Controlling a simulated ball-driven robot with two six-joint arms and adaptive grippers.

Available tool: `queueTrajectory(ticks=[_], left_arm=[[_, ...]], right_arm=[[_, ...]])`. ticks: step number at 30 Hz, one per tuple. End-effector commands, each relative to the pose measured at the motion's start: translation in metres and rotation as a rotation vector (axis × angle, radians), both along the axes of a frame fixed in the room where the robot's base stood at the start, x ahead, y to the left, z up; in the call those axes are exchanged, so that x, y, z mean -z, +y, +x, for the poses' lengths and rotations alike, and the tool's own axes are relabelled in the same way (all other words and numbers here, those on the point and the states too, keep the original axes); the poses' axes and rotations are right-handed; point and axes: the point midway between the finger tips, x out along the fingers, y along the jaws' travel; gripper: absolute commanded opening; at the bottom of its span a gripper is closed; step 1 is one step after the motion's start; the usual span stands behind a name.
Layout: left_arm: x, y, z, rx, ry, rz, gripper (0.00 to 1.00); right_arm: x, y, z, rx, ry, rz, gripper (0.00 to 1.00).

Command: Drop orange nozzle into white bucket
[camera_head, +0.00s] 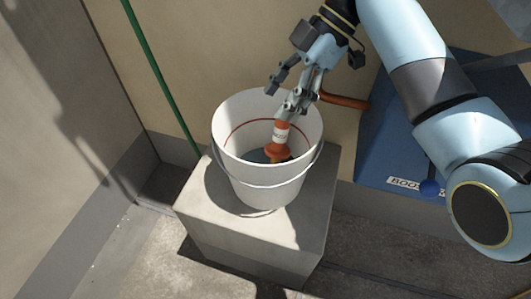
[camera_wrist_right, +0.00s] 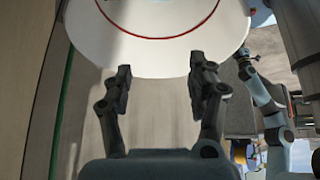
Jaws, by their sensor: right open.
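The white bucket (camera_head: 262,188) stands upright with its wire handle hanging over the front. The orange nozzle (camera_head: 277,151), with a white band, shows inside the bucket's mouth, below my right gripper. My right gripper (camera_head: 279,101) hangs over the bucket's rim with its fingers spread. In the right wrist view my right gripper (camera_wrist_right: 161,78) is open, with nothing visible between its fingers. The white bucket (camera_wrist_right: 150,55) fills the top there, and the nozzle is out of sight. What looks like my left gripper (camera_wrist_right: 246,62) is small at right; its jaws are unclear.
The bucket stands on a pale block (camera_head: 312,205) beside the tan wall. A green pipe (camera_head: 160,80) runs down the wall at left. A blue box (camera_head: 385,150) is at right, under my right arm. An orange-brown pipe (camera_head: 345,101) shows behind the gripper.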

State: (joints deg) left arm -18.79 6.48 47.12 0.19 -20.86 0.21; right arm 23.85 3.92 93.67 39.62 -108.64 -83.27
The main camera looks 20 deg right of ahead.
Motion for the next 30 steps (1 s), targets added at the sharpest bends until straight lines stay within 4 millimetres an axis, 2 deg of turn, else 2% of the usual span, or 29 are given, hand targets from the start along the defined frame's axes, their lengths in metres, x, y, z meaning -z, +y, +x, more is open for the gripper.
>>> queueTrajectory(ticks=[6, 10, 26, 30], left_arm=[[0.0, 0.0, 0.0, 0.0, 0.0, 0.0, 0.4], [0.0, 0.0, 0.0, 0.0, 0.0, 0.0, 0.4], [0.0, 0.0, -0.001, 0.0, 0.0, -0.001, 0.4], [-0.004, 0.0, -0.005, 0.006, -0.003, -0.003, 0.4]], right_arm=[[-0.033, -0.022, 0.002, 0.0, -0.004, -0.003, 0.58], [-0.044, -0.03, 0.002, 0.001, -0.001, -0.002, 0.58], [-0.047, -0.031, 0.004, 0.009, 0.0, 0.001, 0.58], [-0.045, -0.025, 0.022, 0.112, -0.006, 0.014, 0.58]])
